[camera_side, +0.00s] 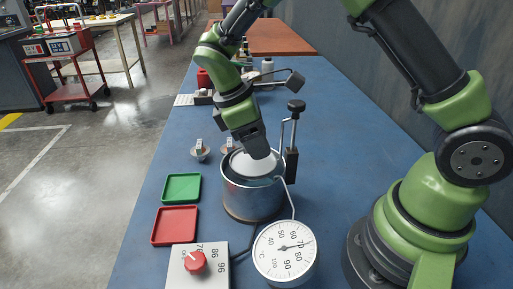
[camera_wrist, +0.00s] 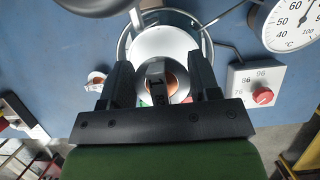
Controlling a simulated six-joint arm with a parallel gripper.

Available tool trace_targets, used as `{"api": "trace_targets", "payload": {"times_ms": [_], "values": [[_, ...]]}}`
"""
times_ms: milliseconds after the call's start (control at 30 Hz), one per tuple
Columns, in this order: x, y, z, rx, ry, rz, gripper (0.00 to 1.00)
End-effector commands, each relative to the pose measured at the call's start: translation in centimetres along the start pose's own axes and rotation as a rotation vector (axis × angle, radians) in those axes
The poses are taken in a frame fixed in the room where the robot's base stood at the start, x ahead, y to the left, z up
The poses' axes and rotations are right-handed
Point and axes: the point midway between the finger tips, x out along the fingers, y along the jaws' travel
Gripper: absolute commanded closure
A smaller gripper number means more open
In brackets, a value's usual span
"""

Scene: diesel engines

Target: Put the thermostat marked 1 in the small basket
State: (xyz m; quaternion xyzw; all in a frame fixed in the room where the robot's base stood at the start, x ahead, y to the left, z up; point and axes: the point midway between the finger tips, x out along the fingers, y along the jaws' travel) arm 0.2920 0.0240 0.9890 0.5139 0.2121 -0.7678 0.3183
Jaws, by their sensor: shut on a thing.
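My gripper (camera_side: 260,150) points down over the round metal pot (camera_side: 250,200). In the wrist view, my gripper (camera_wrist: 160,75) is shut on a small round thermostat (camera_wrist: 179,84) with a copper-coloured middle and a dark tag; I cannot read its mark. The pale inside of the pot (camera_wrist: 165,42) shows beyond it. The arm hides the held thermostat in the side view. Another tagged thermostat (camera_side: 200,152) stands on the table left of the pot, and one more (camera_side: 227,146) is partly hidden near the pot. I cannot clearly make out the small basket; a wire rim shows around the pot in the wrist view.
A green tray (camera_side: 181,188) and a red tray (camera_side: 174,226) lie left of the pot. A dial thermometer (camera_side: 285,250) and a control box (camera_side: 198,266) with a red knob stand in front. A black-knobbed stand (camera_side: 292,160) rises close behind the pot. Bottles stand farther back.

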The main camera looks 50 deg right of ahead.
Motion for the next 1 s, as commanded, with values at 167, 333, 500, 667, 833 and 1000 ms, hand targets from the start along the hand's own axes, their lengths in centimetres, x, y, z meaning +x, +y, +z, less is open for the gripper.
{"api": "trace_targets", "payload": {"times_ms": [167,333,500,667,833,1000], "values": [[2.2,0.0,-0.8,0.0,-0.003,-0.003,0.68],[2.4,0.0,-0.9,-0.001,0.0,0.0,0.68],[2.5,0.0,-1.0,-0.001,-0.001,0.0,0.68],[2.6,0.0,-1.1,-0.001,0.0,0.0,0.33],[2.6,0.0,-1.0,-0.001,0.0,0.0,0.33],[1.8,0.1,-1.0,0.0,0.001,0.002,0.33]]}}
